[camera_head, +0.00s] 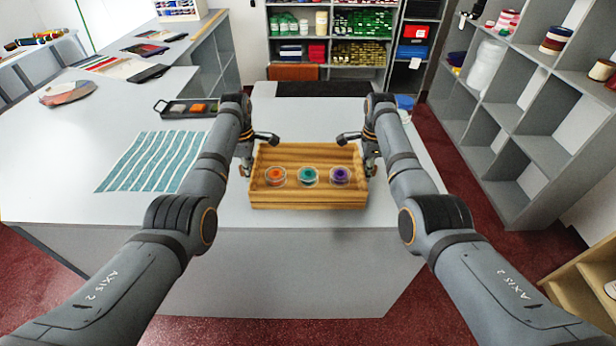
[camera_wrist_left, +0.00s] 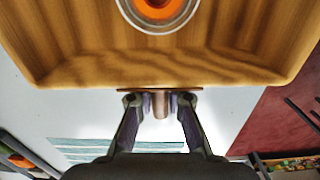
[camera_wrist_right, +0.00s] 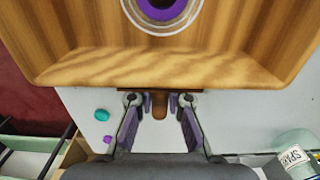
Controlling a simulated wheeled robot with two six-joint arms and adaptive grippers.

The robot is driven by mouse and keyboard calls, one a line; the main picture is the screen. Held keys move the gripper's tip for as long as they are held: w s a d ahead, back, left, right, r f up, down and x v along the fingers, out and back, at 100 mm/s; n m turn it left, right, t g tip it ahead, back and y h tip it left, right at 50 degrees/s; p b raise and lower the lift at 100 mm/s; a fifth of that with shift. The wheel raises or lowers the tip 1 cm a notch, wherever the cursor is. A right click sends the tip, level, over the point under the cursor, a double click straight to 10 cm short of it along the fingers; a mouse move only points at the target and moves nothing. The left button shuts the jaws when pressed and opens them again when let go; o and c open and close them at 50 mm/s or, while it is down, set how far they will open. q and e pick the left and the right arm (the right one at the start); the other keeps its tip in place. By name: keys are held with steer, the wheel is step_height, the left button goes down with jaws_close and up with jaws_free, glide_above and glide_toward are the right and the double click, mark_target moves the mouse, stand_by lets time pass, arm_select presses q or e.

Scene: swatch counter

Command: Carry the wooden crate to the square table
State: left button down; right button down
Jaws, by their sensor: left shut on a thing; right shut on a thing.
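The wooden crate (camera_head: 308,199) is level in front of me, over the white counter (camera_head: 235,205) near its front edge. It holds three round clear jars: orange (camera_head: 275,176), teal (camera_head: 309,176) and purple (camera_head: 341,176). My left gripper (camera_head: 248,168) is shut on the crate's left end. In the left wrist view its fingers (camera_wrist_left: 160,103) close on a small handle below the rim. My right gripper (camera_head: 370,166) is shut on the right end likewise, also in the right wrist view (camera_wrist_right: 160,103). I cannot tell whether the crate touches the counter. I cannot make out a separate square table.
A black tray (camera_head: 188,109) with coloured blocks and a blue striped cloth (camera_head: 155,161) lie on the counter to the left. A dark mat (camera_head: 322,89) lies behind the crate. Grey shelving (camera_head: 510,130) stands at the right, with red floor (camera_head: 440,140) before it.

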arm_select(q)
steer(key=shift+r, duration=0.1)
arm_select(e)
steer(key=shift+r, duration=0.1)
